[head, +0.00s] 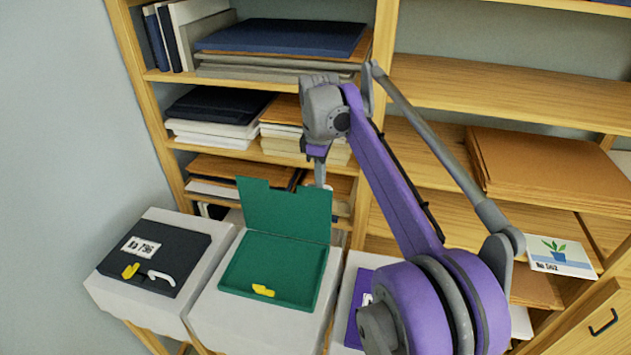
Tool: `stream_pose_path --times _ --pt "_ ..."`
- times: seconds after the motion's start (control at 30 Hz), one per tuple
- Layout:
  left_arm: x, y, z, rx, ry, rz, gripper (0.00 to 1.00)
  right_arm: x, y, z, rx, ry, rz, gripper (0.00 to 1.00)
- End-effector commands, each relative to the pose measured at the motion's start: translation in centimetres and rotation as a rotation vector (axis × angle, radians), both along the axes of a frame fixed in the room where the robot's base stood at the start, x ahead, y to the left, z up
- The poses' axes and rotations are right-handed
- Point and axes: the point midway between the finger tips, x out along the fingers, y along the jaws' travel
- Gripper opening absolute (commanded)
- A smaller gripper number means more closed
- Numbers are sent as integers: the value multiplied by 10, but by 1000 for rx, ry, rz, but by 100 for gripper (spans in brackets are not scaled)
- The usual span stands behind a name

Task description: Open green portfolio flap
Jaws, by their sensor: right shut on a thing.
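The green portfolio (272,272) lies on a white-topped stand in the head view. Its flap (285,212) stands up steeply at the back edge, so the portfolio is open. A yellow piece (263,290) shows at the front of the green base. My right arm reaches in from the right, and my right gripper (319,178) points down at the upper right edge of the flap. It is shut on the flap, though its fingertips are small and partly hidden. My left gripper is not in view.
A black portfolio (190,255) with a label lies on the stand to the left. A purple portfolio (354,318) lies to the right, partly behind my arm. Wooden shelves (460,145) with boards and folders stand close behind. A plant card (560,256) is at the right.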

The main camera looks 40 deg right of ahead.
Motion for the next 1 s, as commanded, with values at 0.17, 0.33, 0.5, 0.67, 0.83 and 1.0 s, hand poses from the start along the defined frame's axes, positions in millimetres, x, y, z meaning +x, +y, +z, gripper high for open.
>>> stream_pose_path --times 0.17,0.33,0.5,0.67,0.83,1.0 --pt "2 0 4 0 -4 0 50 6 -8 -3 0 3 0 0" --pt "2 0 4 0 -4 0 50 8 -10 -5 1 4 1 0" --pt "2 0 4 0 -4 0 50 8 -10 -5 2 4 0 0" --pt "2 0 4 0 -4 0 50 8 -10 -5 1 5 0 0" --pt "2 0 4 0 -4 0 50 8 -10 -5 1 5 0 39" --pt "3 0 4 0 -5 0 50 8 -11 -4 0 4 0 42"
